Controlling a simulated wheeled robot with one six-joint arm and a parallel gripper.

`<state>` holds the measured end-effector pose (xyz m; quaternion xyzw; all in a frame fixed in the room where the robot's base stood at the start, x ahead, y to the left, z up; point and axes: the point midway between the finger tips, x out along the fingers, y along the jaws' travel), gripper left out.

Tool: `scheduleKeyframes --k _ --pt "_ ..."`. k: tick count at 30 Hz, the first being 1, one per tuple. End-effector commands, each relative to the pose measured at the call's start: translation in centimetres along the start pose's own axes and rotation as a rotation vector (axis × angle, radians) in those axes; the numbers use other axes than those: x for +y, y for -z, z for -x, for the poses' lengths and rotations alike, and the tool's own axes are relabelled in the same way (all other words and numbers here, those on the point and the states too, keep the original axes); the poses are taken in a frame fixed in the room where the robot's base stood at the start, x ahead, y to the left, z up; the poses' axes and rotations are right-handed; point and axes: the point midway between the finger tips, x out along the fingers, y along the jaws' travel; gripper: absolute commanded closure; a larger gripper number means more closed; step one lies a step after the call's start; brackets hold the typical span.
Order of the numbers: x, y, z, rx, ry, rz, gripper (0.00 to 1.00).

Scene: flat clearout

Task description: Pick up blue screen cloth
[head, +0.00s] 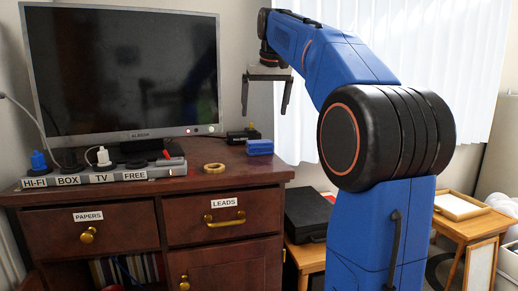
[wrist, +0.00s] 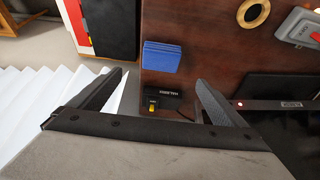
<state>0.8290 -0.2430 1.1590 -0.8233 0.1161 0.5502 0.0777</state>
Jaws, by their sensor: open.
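The blue screen cloth (head: 259,147) is a small folded blue block lying on the right end of the dark wooden cabinet top (head: 230,171). It also shows in the wrist view (wrist: 162,57), near the cabinet's edge. My gripper (head: 264,112) is open and empty above the back right of the cabinet, with its fingers pointing down. In the wrist view its two fingertips (wrist: 160,78) stand apart, with the cloth beyond the gap between them. Nothing covers the cloth in either view.
A black box (head: 243,135) with a yellow part sits just behind the cloth. A tape ring (head: 214,167) lies to its left. The monitor (head: 124,75) and labelled power strip (head: 100,179) fill the left. A black case (head: 308,213) stands lower right, and white blinds (head: 440,60) hang behind.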

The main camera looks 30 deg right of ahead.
Motion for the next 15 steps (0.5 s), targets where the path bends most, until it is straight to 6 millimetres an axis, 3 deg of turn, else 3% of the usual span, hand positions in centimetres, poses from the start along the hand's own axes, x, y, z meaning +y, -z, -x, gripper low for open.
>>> scheduleKeyframes --k 15 --pt "0.0 0.0 -8.7 -0.001 0.0 0.0 0.04"
